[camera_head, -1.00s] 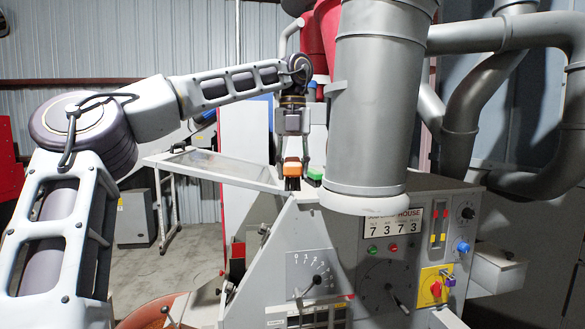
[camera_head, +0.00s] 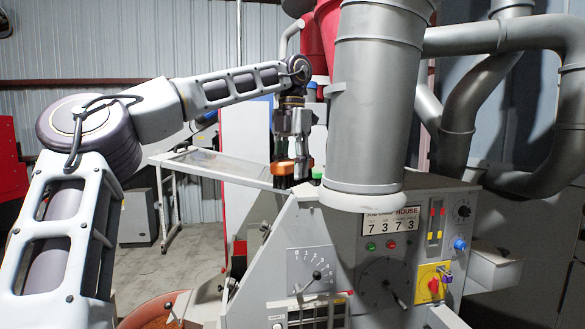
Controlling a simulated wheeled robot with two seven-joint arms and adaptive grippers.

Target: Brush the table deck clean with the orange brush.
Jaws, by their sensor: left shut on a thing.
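The orange brush (camera_head: 283,168) is in my left gripper (camera_head: 291,160), near the middle of the head view. The gripper points down and is shut on the brush's orange body. Dark bristles show below the body, close to the top edge of the grey machine. The table deck (camera_head: 222,166) is a pale framed surface left of the brush, sloping down toward the right. I cannot tell whether the bristles touch the deck. My right gripper is not in view.
A large grey vertical pipe (camera_head: 370,95) stands just right of my left gripper. The grey machine front (camera_head: 320,235) carries dials and a lever. A small green item (camera_head: 317,173) sits beside the brush. A reddish bowl (camera_head: 152,312) is at lower left.

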